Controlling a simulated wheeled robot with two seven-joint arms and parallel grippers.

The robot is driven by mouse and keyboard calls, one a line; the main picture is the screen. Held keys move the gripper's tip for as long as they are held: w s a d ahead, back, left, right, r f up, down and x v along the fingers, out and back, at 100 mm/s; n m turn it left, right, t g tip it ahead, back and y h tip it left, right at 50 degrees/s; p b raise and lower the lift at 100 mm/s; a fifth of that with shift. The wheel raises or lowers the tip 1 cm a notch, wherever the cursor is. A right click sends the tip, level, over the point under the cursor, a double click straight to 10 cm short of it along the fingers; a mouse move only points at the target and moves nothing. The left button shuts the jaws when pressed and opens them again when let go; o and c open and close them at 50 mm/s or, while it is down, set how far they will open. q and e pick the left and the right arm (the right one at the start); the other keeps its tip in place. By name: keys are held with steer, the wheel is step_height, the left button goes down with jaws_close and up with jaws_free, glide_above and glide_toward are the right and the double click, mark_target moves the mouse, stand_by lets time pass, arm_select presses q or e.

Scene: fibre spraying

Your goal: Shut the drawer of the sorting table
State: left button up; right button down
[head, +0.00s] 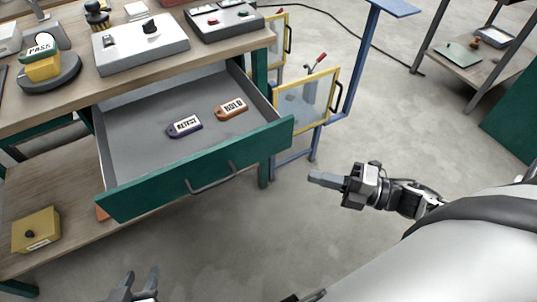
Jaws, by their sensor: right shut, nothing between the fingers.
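The sorting table's drawer (130,192) has a green front with a grey bar handle (213,179) and stands pulled out under the wooden table top (90,88). Inside it lie a purple tag (185,126) and an orange tag marked BUILD (231,109). My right gripper (318,178) is shut and empty, to the right of the drawer front and apart from it, pointing left. My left gripper (138,284) is at the bottom edge, below the drawer front, with its fingers spread apart and nothing seen between them; its lower part is cut off.
On the table top are a yellow PASS block on a dark round base (50,78), a white box (140,43) and a dark control panel (220,20). A yellow box (36,230) sits on the lower shelf. A blue stand with yellow-framed panels (305,100) is right of the table. Floor before the drawer is clear.

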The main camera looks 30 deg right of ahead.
steer(key=p, duration=0.1)
glide_toward(251, 152)
steer(key=a, duration=0.4)
steer(key=w, duration=0.3)
steer(key=shift+w+f+n+y, duration=0.15)
steer(key=shift+w+n+y, duration=0.1)
steer(key=shift+n+y, duration=0.05)
steer(key=shift+w+a, duration=0.1)
steer(key=shift+w, duration=0.3)
